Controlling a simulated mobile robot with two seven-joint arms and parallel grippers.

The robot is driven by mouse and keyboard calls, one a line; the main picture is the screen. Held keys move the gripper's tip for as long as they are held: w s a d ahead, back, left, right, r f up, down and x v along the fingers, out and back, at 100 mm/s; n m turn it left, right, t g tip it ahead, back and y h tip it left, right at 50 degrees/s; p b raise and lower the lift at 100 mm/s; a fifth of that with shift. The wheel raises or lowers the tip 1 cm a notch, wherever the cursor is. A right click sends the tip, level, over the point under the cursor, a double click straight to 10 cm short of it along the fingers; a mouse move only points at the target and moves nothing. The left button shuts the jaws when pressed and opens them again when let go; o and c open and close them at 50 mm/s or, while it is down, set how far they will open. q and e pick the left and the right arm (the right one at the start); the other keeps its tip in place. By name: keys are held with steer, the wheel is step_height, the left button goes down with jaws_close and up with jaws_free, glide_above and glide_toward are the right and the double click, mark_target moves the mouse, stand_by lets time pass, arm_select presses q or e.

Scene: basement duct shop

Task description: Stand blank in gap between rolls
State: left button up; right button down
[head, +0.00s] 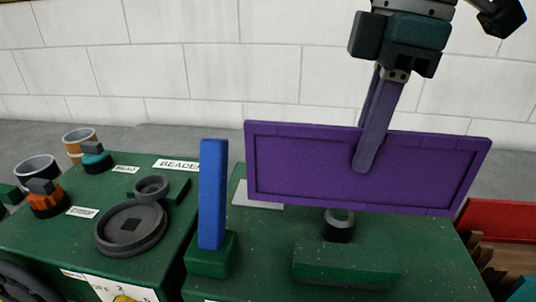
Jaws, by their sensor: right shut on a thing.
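A flat purple panel (300,168) with a raised rim, which I take to be the blank, hangs upright and slightly tilted in my right gripper (365,160). The gripper is shut on its upper edge, with one finger showing in front of the panel. The panel is above the green machine top. Below it a short dark roll-like cylinder (338,232) with a grey end shows above a green block (345,264); the panel may hide part of it. I cannot clearly make out a pair of rolls or the gap. My left gripper is not in view.
A blue upright bar (213,195) in a green foot stands left of the panel. Further left are a dark round disc (131,228), a BEADER label (178,164), orange and teal knobs and cups. A red bin (500,220) is at right. A white block wall is behind.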

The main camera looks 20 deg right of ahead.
mark_target(352, 199)
step_height(352, 199, down, 9)
steer(key=shift+r, duration=0.15)
stand_by(0.4)
steer(key=c, duration=0.9)
jaws_free()
steer(key=shift+r, duration=0.15)
steer(key=r, duration=0.7)
steer(key=d+r, duration=0.1)
steer(key=r, duration=0.3)
steer(key=shift+s+r, duration=0.35)
